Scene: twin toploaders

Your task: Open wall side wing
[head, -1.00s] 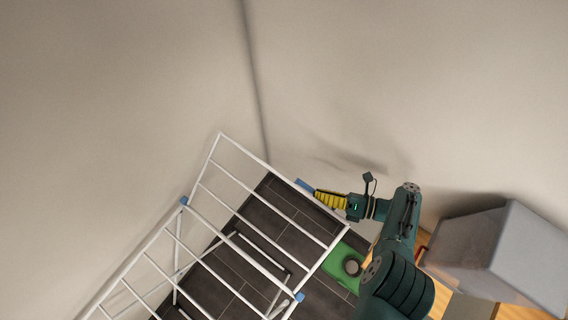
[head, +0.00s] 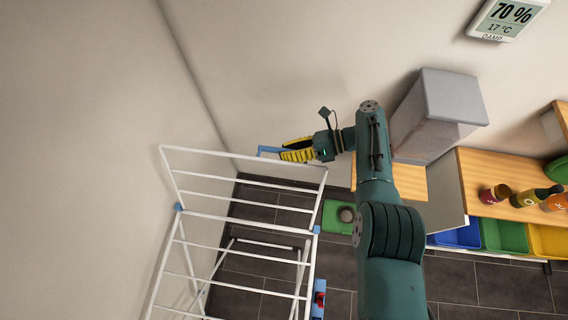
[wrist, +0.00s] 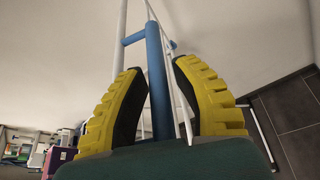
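A white drying rack (head: 247,217) stands at the left in the head view. Its far wing (head: 243,156) extends from blue joints towards the wall; its exact angle is unclear. A blue T-shaped handle (head: 268,150) shows at the wing's far edge. My gripper (head: 284,149) has yellow ribbed fingers and points left at this handle. In the wrist view, the blue handle's stem (wrist: 158,82) runs between the two fingers of my gripper (wrist: 157,66). Gaps show on both sides of the stem, so the fingers are open around it. The lower stem is hidden behind the gripper body.
Walls meet in a corner behind the rack. A green item (head: 338,217) lies on the dark floor. A red-and-blue part (head: 319,298) sits beside the rack.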

